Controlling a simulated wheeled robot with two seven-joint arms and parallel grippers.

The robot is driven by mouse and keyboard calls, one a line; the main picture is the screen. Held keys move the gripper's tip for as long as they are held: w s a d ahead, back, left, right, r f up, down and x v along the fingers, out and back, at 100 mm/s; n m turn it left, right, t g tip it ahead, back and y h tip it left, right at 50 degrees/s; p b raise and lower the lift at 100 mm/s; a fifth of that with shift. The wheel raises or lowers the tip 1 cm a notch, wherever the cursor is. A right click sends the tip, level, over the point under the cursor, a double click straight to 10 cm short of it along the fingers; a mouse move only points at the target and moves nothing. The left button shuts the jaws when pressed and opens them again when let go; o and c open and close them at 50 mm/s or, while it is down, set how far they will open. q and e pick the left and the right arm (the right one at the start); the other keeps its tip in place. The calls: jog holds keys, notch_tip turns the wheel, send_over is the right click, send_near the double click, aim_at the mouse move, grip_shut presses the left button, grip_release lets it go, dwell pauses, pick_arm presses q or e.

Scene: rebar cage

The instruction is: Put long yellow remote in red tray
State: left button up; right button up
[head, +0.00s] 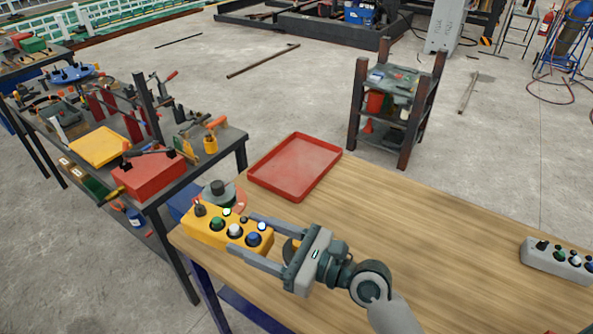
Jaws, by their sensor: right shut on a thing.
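The long yellow remote (203,234) has several coloured buttons and a dark knob on top. It is at the left end of the wooden table in the head view. My right gripper (242,233) reaches in from the right and is shut on the remote, one finger along each side near its right end. Whether the remote touches the table is hard to tell. The red tray (296,167) is shallow and empty, at the table's far left edge, beyond the remote. My left gripper is not in view.
A grey remote with buttons (557,260) lies at the table's right. A dark round-topped object (217,190) stands just behind the yellow remote. The table's middle (430,240) is clear. A cluttered workbench (190,170) stands to the left, and a small shelf (407,110) beyond the table.

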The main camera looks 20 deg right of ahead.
notch_tip(320, 180, down, 3)
jog(key=m+t+h+b, duration=0.1)
jog(key=h+b, duration=0.1)
jog(key=shift+m+t+b, duration=0.35)
jog(key=shift+m+t, duration=0.05)
jog(key=shift+d+f+m+t+h+b, duration=0.15)
jog(key=shift+f+m+t+h+b, duration=0.35)
jog(key=shift+f+h+b, duration=0.15)
jog(key=shift+d+f+m+t+h+b, duration=0.3)
jog(key=shift+d+f+m+h+b, duration=0.15)
jog(key=shift+h, duration=0.2)
